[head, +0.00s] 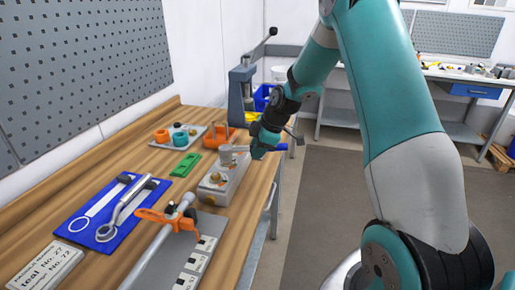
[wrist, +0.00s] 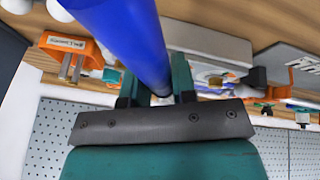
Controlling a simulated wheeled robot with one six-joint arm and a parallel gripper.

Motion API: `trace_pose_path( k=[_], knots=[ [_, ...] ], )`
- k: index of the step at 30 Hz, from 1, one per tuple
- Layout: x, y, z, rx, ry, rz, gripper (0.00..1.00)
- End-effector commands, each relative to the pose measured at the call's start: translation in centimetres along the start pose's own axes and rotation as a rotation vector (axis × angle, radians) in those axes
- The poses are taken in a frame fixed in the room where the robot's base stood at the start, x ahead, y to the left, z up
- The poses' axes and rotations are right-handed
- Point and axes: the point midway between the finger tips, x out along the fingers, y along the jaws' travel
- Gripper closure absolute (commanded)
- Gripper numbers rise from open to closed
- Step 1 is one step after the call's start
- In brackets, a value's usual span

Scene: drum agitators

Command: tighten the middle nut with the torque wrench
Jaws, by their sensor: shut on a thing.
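My gripper (head: 268,143) is at the right edge of the workbench, shut on the blue handle (head: 278,147) of the torque wrench. In the wrist view the blue handle (wrist: 125,40) runs between the two fingers of my gripper (wrist: 155,88). The wrench's grey head end (head: 228,152) reaches left over the far part of a grey block (head: 228,182). Brass-coloured nuts (head: 215,177) show on the block's top. The wrench head partly covers the block's far end, and I cannot tell whether it sits on a nut.
A blue mat (head: 88,222) holds a spanner (head: 128,205) and an empty pale outline. A green part (head: 186,165) and a tray with rings (head: 178,138) lie farther back. A vise-like press (head: 242,92) stands behind.

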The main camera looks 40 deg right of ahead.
Motion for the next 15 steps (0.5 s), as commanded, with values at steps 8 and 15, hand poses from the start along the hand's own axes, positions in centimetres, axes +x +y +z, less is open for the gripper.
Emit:
trace_pose_path(
  k=[8, 15],
  knots=[
    [0.41, -0.06, 0.16, -0.001, 0.001, 0.001, 1.0],
    [0.73, -0.14, 0.3, -0.001, 0.001, 0.001, 1.0]
  ],
)
